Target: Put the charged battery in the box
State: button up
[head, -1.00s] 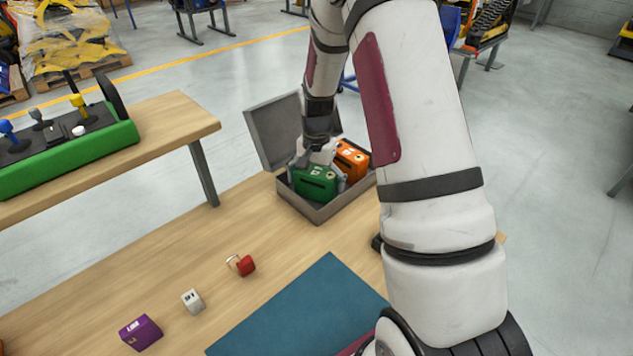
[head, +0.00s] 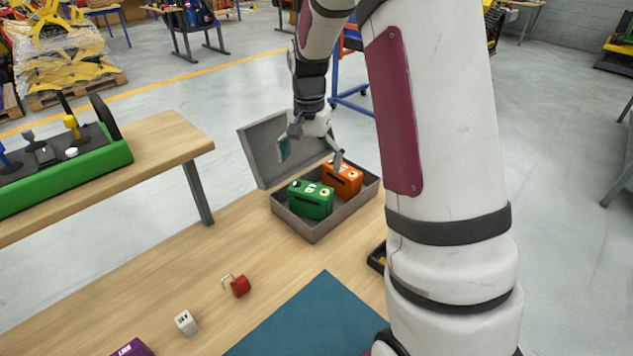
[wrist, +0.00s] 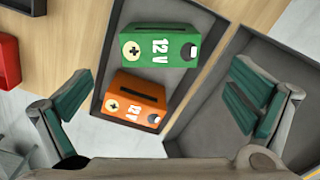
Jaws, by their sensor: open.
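The grey box (head: 312,232) stands on the wooden table with its lid (head: 262,150) tilted open at the back. A green battery (head: 310,200) and an orange battery (head: 342,179) sit side by side inside it. In the wrist view the green battery (wrist: 160,47) and the orange battery (wrist: 134,101) both read "12 V" and have a plus mark. My gripper (head: 312,158) is open and empty above the box, its fingers spread apart. In the wrist view the fingers (wrist: 158,105) flank the box, apart from both batteries. I cannot tell which battery is charged.
A blue mat (head: 305,322) lies at the table's front. A red padlock (head: 240,287), a white block (head: 186,322) and a purple block (head: 132,348) lie to its left. A dark tray (head: 377,258) is partly hidden by my arm. A green control panel (head: 70,175) sits on another table.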

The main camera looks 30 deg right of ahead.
jog(key=s+a+r+n+t, duration=0.1)
jog(key=s+a+r+n, duration=0.3)
jog(key=s+a+r, duration=0.35)
jog(key=s+a+r+n+t, duration=0.1)
jog(key=s+a+r+n, duration=0.25)
jog(key=s+r, duration=0.6)
jog(key=s+a+f+n, duration=0.1)
jog(key=s+n, duration=0.1)
jog(key=s, duration=0.4)
jog(key=s+a+f+n+t, duration=0.1)
jog(key=s+a+f, duration=0.1)
jog(key=s, duration=0.4)
jog(key=shift+a+n, duration=0.15)
jog(key=shift+n, duration=0.2)
